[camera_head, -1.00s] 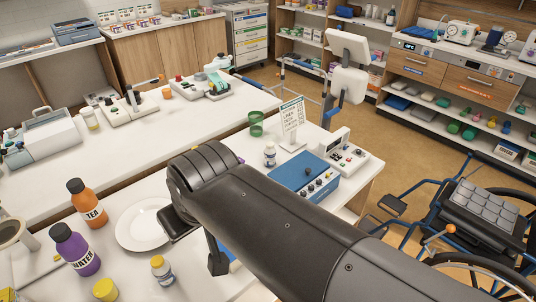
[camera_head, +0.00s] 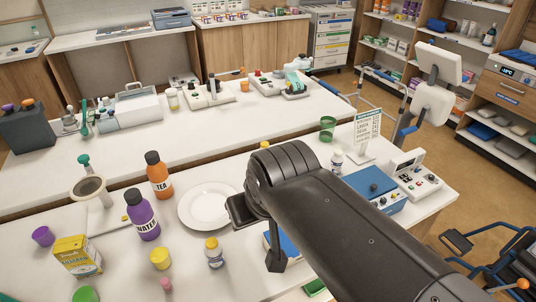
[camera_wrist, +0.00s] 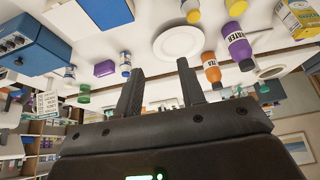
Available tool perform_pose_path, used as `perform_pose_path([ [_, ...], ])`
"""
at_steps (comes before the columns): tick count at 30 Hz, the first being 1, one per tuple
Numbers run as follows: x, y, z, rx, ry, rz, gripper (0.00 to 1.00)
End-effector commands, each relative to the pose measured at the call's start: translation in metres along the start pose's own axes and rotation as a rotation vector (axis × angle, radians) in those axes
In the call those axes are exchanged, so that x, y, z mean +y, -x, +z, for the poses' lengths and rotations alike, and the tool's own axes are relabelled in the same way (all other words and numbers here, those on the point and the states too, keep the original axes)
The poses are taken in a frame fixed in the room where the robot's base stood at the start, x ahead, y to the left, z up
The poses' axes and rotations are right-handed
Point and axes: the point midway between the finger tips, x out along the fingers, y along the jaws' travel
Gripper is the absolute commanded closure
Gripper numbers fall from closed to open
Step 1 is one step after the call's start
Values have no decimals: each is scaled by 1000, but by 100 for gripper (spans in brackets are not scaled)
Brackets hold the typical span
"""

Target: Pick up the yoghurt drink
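No label that I can read says yoghurt drink. Candidates are a small white bottle with a yellow cap and blue label (camera_head: 214,255) at the near edge and a white bottle (camera_head: 337,161) behind my arm. The wrist view shows another small white bottle with a blue label (camera_wrist: 126,62) left of the fingers, beside a purple block (camera_wrist: 105,68). My gripper (camera_wrist: 158,68) is open and empty, fingers apart, above the table, with the white plate (camera_wrist: 178,43) beyond the fingertips. In the head view my arm hides most of it.
An orange TEA bottle (camera_head: 160,180) and a purple WATER bottle (camera_head: 144,222) stand left of the plate. A yellow carton (camera_head: 77,256), yellow cup (camera_head: 160,259) and purple cup (camera_head: 43,236) are nearer left. A blue device (camera_head: 372,190), sign (camera_head: 366,130) and green cup (camera_head: 327,128) are right.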

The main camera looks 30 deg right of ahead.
Motion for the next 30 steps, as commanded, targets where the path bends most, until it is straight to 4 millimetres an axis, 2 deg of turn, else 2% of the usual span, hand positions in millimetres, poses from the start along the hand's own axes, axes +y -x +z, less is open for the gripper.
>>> perform_pose_path([
  [13,0,0,0,0,0,0,64],
  [20,0,0,0,0,0,0,46],
  [26,0,0,0,0,1,0,46],
  [30,-3,-7,2,-43,48,16,46],
])
